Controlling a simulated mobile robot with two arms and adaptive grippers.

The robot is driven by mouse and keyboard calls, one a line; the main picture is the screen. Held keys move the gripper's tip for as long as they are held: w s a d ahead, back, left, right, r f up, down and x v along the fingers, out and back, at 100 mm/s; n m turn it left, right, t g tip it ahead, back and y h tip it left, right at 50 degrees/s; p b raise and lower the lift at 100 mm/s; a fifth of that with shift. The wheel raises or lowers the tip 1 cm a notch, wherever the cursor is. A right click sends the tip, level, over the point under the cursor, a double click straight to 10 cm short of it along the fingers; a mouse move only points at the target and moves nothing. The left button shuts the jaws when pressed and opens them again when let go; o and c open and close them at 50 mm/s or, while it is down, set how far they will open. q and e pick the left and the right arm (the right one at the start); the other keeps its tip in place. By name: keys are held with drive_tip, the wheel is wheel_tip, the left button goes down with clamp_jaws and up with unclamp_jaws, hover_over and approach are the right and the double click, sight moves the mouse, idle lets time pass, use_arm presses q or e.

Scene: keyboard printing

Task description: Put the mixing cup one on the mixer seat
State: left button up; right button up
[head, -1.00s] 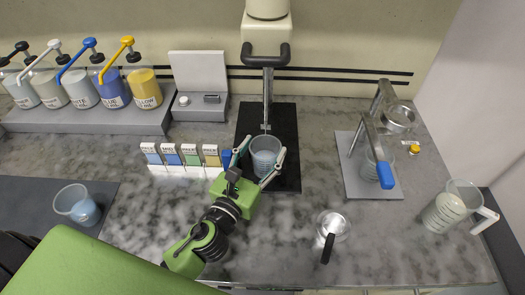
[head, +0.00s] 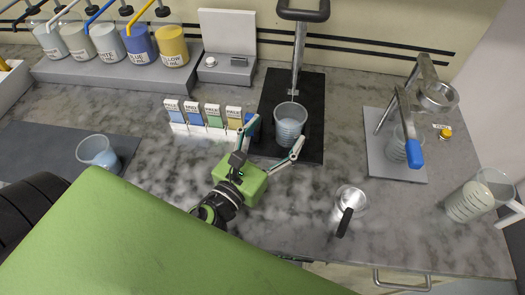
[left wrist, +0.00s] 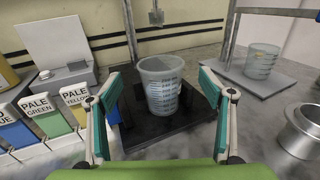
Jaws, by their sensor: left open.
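A translucent graduated mixing cup (head: 290,124) stands upright on the black mixer seat (head: 312,152), below the mixer's vertical shaft (head: 298,60). It also shows in the left wrist view (left wrist: 160,85), with bluish-grey contents and measuring marks. My left gripper (head: 275,133) is open in front of the cup, its fingers spread wide. In the left wrist view the two fingers (left wrist: 162,88) lie to either side, apart from the cup. A similar cup (head: 98,152) with blue contents stands on the dark mat at the left. My right gripper is not in view.
Colour cards (head: 205,120) stand close left of the mixer seat. A press (head: 415,140) with a blue handle and a cup is at the right. A small metal pot (head: 350,200) and a pitcher (head: 478,198) stand near the front right. Pump bottles (head: 140,46) line the back left.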

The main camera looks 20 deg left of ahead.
use_arm(q)
drive_tip(key=s+b, duration=0.2)
drive_tip(key=s, duration=0.4)
drive_tip(key=shift+a, duration=0.35)
